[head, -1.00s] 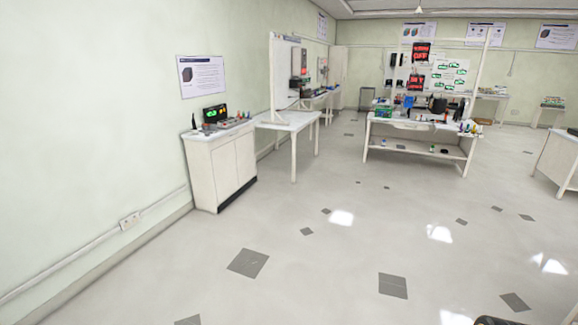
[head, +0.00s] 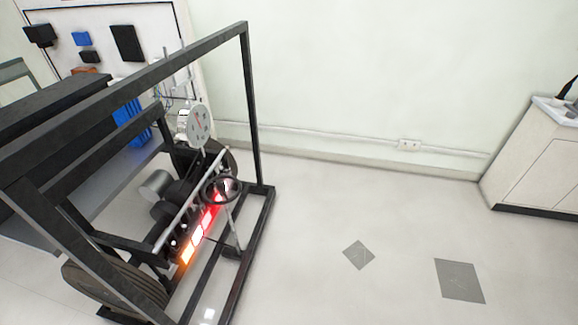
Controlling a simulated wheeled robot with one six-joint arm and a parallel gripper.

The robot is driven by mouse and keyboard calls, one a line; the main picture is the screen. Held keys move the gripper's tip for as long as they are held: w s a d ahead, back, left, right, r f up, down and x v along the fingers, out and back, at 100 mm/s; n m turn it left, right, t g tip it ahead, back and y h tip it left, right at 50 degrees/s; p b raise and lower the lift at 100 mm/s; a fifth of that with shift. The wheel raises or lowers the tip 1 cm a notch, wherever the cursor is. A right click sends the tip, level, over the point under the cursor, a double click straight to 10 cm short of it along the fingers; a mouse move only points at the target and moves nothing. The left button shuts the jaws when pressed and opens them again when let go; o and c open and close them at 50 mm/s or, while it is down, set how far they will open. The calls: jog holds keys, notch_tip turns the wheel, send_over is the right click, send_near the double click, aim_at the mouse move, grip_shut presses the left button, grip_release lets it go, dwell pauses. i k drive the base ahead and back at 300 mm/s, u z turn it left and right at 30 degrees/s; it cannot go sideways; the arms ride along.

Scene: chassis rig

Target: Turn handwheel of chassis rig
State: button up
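The chassis rig (head: 252,100) is a black metal frame filling the left of the head view. A dark round handwheel (head: 222,190) sits on a thin upright post at the rig's right side, low inside the frame. A round gauge with a white face (head: 199,127) stands just above and behind it. A glowing red and orange strip (head: 203,233) lies below the handwheel. My gripper is not in view.
A black wheel (head: 110,285) is at the rig's lower front. A white cabinet (head: 530,160) stands at the right by the pale wall. Open floor lies between the rig and the cabinet. A board with tools (head: 100,45) is behind the rig.

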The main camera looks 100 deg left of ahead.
aim_at(220, 185)
jog(key=u, duration=3.2)
jog(key=i, duration=2.05)
jog(key=u, duration=2.3)
